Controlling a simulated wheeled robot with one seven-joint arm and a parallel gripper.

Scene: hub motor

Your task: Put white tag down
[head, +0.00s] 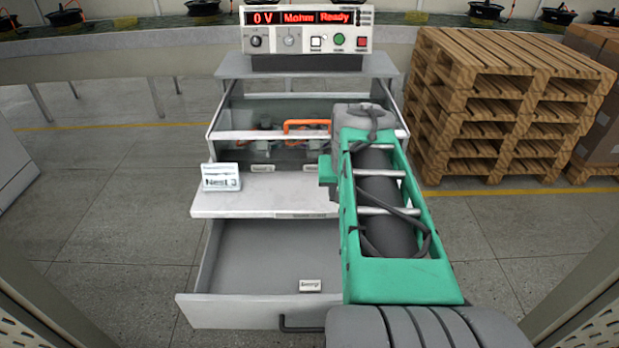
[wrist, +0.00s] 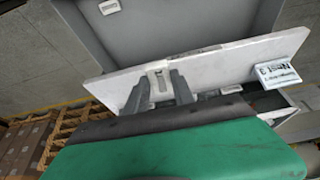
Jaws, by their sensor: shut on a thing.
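My gripper (wrist: 158,84) shows in the wrist view with its two dark fingers on either side of a small white piece, which appears to be the white tag (wrist: 159,90). The fingers are over the pale shelf (wrist: 225,62), close to its front edge; contact between tag and shelf cannot be told. The pale shelf (head: 255,195) projects above an open grey drawer (head: 262,250). A small white label (head: 310,285) lies in the drawer, and it also shows in the wrist view (wrist: 110,7).
A white "Nest 3" sign (head: 221,178) stands at the shelf's left end. An orange handle (head: 305,126) is on the compartment behind. A tester (head: 307,38) reading "0 V Mohm Ready" stands on top. Wooden pallets (head: 500,100) are stacked at right. The shelf's left-middle is clear.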

